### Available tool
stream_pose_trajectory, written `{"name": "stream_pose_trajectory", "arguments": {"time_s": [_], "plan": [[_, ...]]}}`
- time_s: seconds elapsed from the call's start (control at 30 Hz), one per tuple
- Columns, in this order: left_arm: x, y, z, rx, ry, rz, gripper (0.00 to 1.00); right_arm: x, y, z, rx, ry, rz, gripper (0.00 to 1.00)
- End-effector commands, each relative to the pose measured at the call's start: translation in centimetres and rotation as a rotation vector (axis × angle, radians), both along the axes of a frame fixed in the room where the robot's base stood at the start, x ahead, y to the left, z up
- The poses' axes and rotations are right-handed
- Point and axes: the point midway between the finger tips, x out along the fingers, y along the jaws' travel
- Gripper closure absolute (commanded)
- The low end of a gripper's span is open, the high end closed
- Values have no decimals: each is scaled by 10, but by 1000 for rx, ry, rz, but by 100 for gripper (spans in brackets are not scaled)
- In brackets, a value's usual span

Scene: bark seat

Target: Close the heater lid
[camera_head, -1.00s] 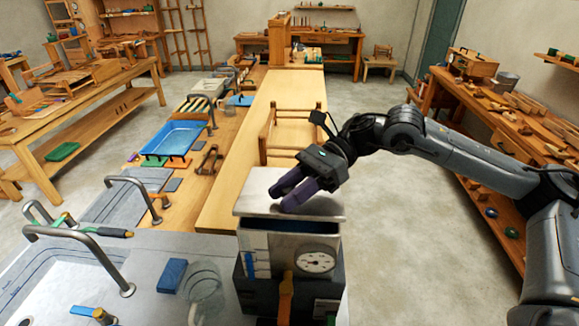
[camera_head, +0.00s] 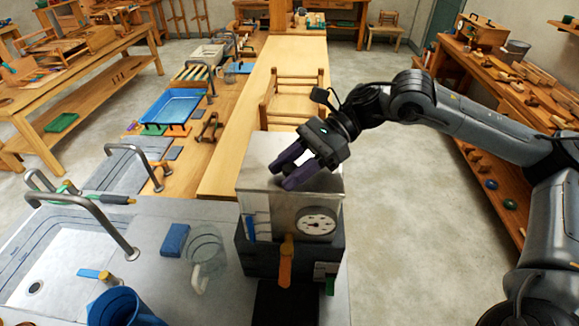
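The heater (camera_head: 270,225) is a metal box with a round dial gauge, a blue strip and an orange handle on its front, set on a dark base. It stands at the lower middle of the head view. Its lid (camera_head: 262,150) is a flat grey top that lies level on the box, and no gap shows along its front edge. My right gripper (camera_head: 281,175) reaches in from the right, its two purple fingers apart and empty. The fingertips are over the lid, touching it or just above; I cannot tell which. My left gripper is out of view.
Left of the heater, a grey counter holds a blue block (camera_head: 174,240), a clear jug (camera_head: 205,250), a blue cup (camera_head: 118,308) and a sink (camera_head: 60,262) with curved metal taps. A wooden chair (camera_head: 292,100) stands behind the heater. Bare floor lies to the right.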

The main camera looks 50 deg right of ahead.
Motion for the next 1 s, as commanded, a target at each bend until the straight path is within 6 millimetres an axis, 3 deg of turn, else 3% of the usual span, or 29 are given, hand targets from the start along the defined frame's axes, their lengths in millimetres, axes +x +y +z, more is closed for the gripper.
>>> {"name": "stream_pose_trajectory", "arguments": {"time_s": [0.1, 0.53, 1.0], "plan": [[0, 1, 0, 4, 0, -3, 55, -1, 0, -2, -1, 5, 2, 44], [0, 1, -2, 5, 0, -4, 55, -2, -4, 0, 0, 3, 1, 44], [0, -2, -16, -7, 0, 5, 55, -20, -66, 31, -2, 2, -3, 44]]}}
